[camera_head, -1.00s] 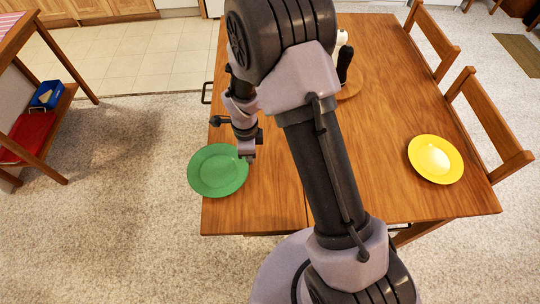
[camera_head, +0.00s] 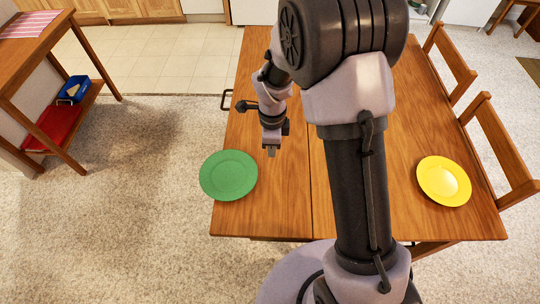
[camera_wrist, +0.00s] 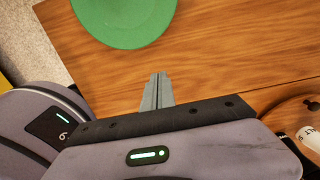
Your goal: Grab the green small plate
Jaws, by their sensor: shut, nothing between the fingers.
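The green small plate (camera_head: 228,175) lies on the left edge of the wooden table, partly overhanging it, in the head view. It also shows at the top of the wrist view (camera_wrist: 125,18), cut off by the frame. My gripper (camera_head: 271,151) is shut and empty, above the table and to the right of and behind the plate, apart from it. In the wrist view its closed fingertips (camera_wrist: 159,78) point toward bare wood, short of the plate.
A yellow plate (camera_head: 443,181) lies on the right part of the wooden table (camera_head: 285,205). Two chairs (camera_head: 500,150) stand along the table's right side. A side shelf (camera_head: 50,80) with a blue bin (camera_head: 74,90) stands at left. The table between gripper and yellow plate is partly hidden by my arm.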

